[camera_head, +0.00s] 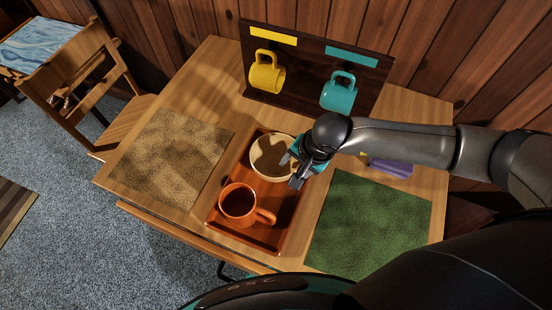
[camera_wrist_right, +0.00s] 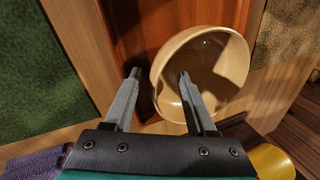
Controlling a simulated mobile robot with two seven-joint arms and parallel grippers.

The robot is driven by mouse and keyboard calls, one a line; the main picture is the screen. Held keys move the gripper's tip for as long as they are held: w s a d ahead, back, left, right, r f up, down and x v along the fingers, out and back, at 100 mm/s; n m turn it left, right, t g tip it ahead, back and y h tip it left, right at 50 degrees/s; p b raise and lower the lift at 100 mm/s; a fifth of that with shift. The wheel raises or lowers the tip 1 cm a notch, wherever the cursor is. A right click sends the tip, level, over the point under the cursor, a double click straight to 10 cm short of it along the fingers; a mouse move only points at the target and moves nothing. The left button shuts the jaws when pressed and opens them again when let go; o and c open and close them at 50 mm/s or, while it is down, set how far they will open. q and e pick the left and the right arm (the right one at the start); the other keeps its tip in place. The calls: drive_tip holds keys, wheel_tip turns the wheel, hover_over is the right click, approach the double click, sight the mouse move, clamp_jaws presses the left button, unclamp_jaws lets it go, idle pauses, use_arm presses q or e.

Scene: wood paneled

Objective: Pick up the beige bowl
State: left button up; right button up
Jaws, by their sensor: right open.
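The beige bowl (camera_head: 268,152) stands upright at the back end of the orange-brown tray (camera_head: 270,232). My right gripper (camera_head: 290,171) is at the bowl's right side, open and empty. In the right wrist view, the bowl (camera_wrist_right: 222,75) is just right of centre, and the right gripper (camera_wrist_right: 159,74) has one finger over the bowl's opening and the other outside it, over the tray. The near rim passes between the fingers. I cannot tell whether a finger touches the bowl. My left gripper is not in view.
An orange mug (camera_head: 238,203) stands at the tray's front. A yellow mug (camera_head: 266,74) and a teal mug (camera_head: 339,92) hang on a dark rack behind. A purple object (camera_head: 390,167) lies right. A tan mat (camera_head: 170,160) and green mat (camera_head: 368,225) flank the tray.

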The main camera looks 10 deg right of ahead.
drive_tip(key=shift+a+f, duration=0.1)
drive_tip(key=shift+f, duration=0.35)
clamp_jaws()
drive_tip(key=shift+s, duration=0.1)
idle(1.1)
